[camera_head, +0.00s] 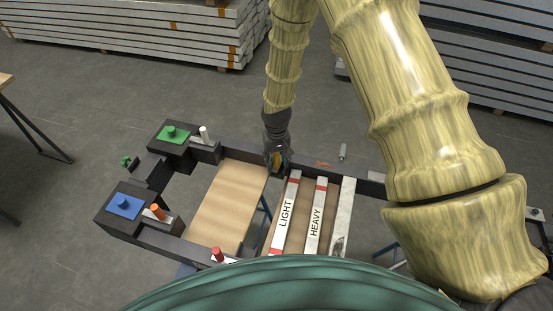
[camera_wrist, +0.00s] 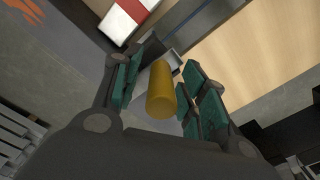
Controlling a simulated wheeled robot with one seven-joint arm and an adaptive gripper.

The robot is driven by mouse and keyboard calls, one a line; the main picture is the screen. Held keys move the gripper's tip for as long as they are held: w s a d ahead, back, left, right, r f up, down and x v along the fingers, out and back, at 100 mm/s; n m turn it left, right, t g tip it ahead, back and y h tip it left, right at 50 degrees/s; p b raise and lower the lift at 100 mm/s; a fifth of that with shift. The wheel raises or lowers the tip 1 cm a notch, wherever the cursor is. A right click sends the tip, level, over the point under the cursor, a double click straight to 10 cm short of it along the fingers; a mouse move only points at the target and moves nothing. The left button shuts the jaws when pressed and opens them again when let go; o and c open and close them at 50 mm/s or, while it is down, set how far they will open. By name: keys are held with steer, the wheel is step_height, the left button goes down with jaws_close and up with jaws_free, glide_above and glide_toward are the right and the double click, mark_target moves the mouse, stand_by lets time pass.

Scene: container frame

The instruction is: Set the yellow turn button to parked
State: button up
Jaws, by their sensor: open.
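The yellow turn button (camera_wrist: 161,90) shows in the wrist view as an upright-looking cylinder between the two green-padded fingers. My gripper (camera_wrist: 158,88) is open around it, with a gap visible on the right side and a narrower one on the left. In the head view my gripper (camera_head: 277,164) is at the far rail of the dark frame (camera_head: 235,153), and it largely hides the button there. The button's setting and any parked mark cannot be read.
The frame holds a wooden board (camera_head: 228,205) and bars marked LIGHT (camera_head: 286,212) and HEAVY (camera_head: 316,215). A green button block (camera_head: 172,134), a white knob (camera_head: 205,133), a blue button block (camera_head: 124,204), an orange knob (camera_head: 157,211) and a red knob (camera_head: 217,253) stand around it.

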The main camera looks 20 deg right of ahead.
jaws_close()
stand_by(0.3)
steer(key=shift+f, duration=0.1)
